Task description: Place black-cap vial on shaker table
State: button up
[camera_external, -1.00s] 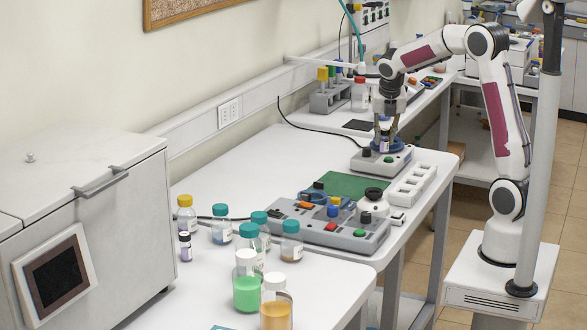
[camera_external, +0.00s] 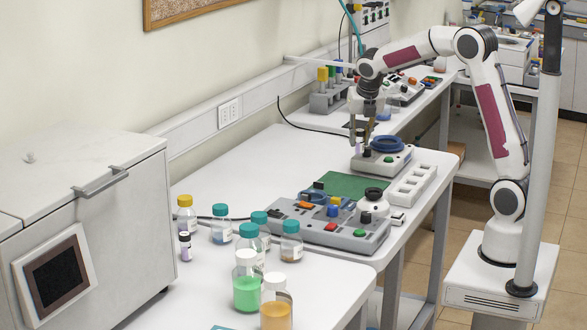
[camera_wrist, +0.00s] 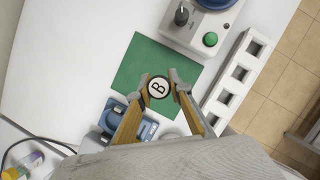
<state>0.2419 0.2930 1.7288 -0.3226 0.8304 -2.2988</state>
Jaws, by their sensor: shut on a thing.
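My gripper (camera_external: 363,125) is shut on a small vial (camera_external: 359,143) with a pale, purplish body. In the wrist view the vial's cap (camera_wrist: 158,87) shows a white disc with a letter B and a dark rim, between my fingertips (camera_wrist: 162,85). The vial appears upright, raised and just left of the shaker. The shaker table (camera_external: 387,145) has a blue round top on a grey base with a green button and a dark knob. Only the edge of its blue top shows in the wrist view (camera_wrist: 215,3). Another small dark-capped vial (camera_external: 185,247) stands near the white cabinet.
A green mat (camera_external: 345,185) lies in front of the shaker. A white rack with square holes (camera_external: 412,185) stands at its right. A grey control box (camera_external: 330,235) and several capped bottles are nearer. The bench left of the mat is clear.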

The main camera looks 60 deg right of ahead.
jog(key=w+a+n+t+y, duration=0.1)
jog(key=w+a+n, duration=0.45)
jog(key=a, duration=0.85)
jog(key=w+a+n+y, duration=0.1)
jog(key=w+a+n, duration=0.1)
jog(key=w+a, duration=0.95)
jog(key=s+a+f+n+y, duration=0.1)
jog(key=a+n, duration=0.1)
jog(key=a, duration=0.8)
jog(key=s+a+f+n+y, duration=0.1)
jog(key=s+a+f+n, duration=0.1)
jog(key=a, duration=0.9)
jog(key=s+a+f+n+y, duration=0.1)
jog(key=s+a+f+n, duration=0.1)
jog(key=a, duration=0.9)
jog(key=shift+f+n, duration=0.25)
jog(key=shift+n, duration=0.5)
jog(key=shift+a, duration=0.1)
jog(key=shift+f, duration=2.5)
jog(key=shift+f, duration=0.1)
